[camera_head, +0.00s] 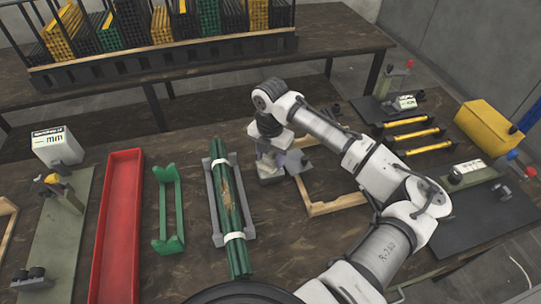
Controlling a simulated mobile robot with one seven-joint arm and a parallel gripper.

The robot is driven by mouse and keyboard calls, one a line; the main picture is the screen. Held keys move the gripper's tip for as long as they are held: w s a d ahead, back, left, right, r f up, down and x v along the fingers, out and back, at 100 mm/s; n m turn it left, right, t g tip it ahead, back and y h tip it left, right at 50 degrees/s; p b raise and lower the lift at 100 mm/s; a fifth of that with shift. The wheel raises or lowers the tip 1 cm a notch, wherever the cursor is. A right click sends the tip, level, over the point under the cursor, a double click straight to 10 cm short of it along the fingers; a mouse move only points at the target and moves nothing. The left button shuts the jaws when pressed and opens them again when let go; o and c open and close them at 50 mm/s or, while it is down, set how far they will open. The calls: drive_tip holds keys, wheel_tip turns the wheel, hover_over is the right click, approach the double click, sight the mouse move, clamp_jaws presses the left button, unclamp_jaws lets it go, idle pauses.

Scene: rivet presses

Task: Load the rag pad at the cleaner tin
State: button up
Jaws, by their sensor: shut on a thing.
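My gripper (272,160) points down at the middle of the bench, between the green bundle and a wooden frame. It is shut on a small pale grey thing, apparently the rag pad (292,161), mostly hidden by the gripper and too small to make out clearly. Grey parts sit low around the fingertips, near the bench top. I cannot tell whether they touch it. I cannot pick out the cleaner tin with certainty; it may be hidden behind the gripper.
Left of my gripper, a strapped green bundle (228,205) lies in a grey cradle, beside a green rack (170,210) and a red tray (108,265). Right are a wooden frame (325,207), yellow-and-black bars (410,135) and a yellow box (485,125). A back bench holds upright coloured stock.

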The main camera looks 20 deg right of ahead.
sight(271, 152)
drive_tip(key=shift+f, duration=0.4)
idle(1.4)
drive_tip(key=shift+r, duration=0.15)
drive_tip(key=shift+r+p, duration=2.65)
drive_tip(key=shift+r, duration=0.8)
drive_tip(key=shift+f, duration=0.1)
